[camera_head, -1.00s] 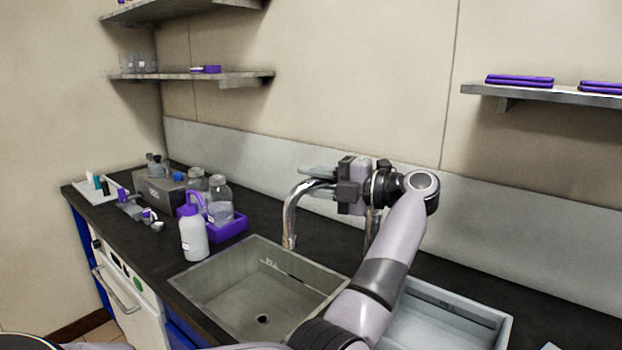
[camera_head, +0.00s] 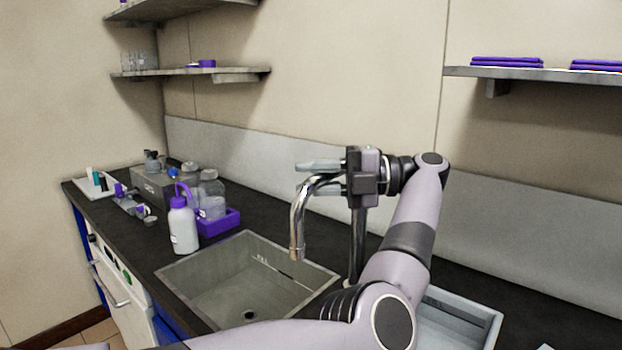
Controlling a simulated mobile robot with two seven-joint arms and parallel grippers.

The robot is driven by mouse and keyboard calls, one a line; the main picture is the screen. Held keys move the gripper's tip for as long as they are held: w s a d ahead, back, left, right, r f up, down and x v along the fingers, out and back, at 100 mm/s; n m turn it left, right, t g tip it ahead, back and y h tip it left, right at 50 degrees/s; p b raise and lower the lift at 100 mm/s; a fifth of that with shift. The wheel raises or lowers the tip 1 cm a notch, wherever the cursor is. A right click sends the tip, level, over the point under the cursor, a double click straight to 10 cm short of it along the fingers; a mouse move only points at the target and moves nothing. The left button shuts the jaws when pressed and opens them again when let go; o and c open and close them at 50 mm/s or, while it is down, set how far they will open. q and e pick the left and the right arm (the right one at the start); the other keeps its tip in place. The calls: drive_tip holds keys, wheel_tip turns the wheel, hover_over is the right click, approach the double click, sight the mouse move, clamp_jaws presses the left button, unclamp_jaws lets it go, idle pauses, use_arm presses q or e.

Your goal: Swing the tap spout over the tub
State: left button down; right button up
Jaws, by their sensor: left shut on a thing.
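The chrome tap spout (camera_head: 298,222) arches out to the left from its upright post (camera_head: 357,245), and its outlet hangs over the right part of the sink. My left gripper (camera_head: 322,178) is shut on the spout near the top of its bend, with one finger above and one below. The grey tub (camera_head: 462,312) stands to the right of the sink, partly hidden behind my left arm. My right gripper does not show.
The sink (camera_head: 210,262) is set into the dark counter. A white wash bottle (camera_head: 183,230) and a purple tray (camera_head: 220,227) with bottles stand left of it. A shelf (camera_head: 560,74) with purple items hangs at upper right.

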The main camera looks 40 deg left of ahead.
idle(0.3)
use_arm(q)
drive_tip(key=c, duration=1)
unclamp_jaws()
drive_tip(key=shift+o, duration=0.2)
